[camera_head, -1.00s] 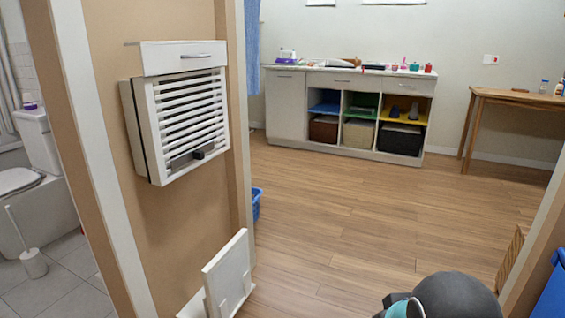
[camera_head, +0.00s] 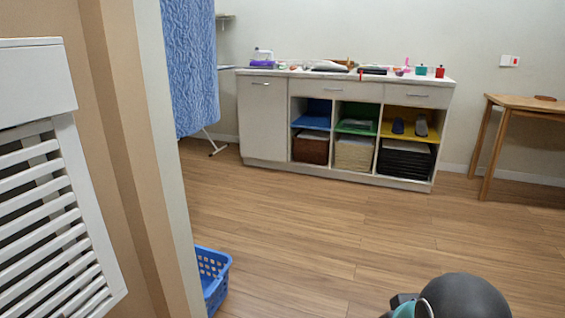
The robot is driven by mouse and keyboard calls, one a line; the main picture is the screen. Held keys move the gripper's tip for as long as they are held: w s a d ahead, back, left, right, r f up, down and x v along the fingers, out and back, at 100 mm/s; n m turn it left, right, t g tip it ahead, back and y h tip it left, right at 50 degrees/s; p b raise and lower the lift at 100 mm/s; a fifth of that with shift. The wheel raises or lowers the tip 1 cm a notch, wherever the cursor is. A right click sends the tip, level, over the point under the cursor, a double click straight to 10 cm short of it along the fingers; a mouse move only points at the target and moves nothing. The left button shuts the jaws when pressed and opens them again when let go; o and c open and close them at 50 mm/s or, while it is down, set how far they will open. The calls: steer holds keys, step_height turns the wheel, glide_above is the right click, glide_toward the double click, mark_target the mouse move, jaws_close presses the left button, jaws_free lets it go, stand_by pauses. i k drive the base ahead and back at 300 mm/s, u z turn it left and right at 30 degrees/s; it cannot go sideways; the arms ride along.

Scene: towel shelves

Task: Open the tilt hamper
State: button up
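A white cabinet (camera_head: 366,94) stands against the far wall. Its left part has a tall front panel (camera_head: 264,122) with a short handle near the top; this looks like the tilt hamper, and the panel is shut, flush with the cabinet. Nothing touches it. A dark rounded part of my arm shows at the lower right, well in front of the cabinet. My gripper's fingers are not visible.
A slatted white wall unit (camera_head: 55,220) and a door frame (camera_head: 165,150) are close on the left. A blue basket (camera_head: 212,278) sits on the floor beyond the frame. A blue hanging cloth (camera_head: 190,65) and a wooden table (camera_head: 520,105) flank the cabinet. The wooden floor (camera_head: 330,235) between is clear.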

mark_target(263, 101)
steer(key=i, duration=2)
steer(key=u, duration=0.2)
steer(key=i, duration=2.05)
steer(key=u, duration=0.25)
steer(key=i, duration=1.2)
steer(key=u, duration=0.1)
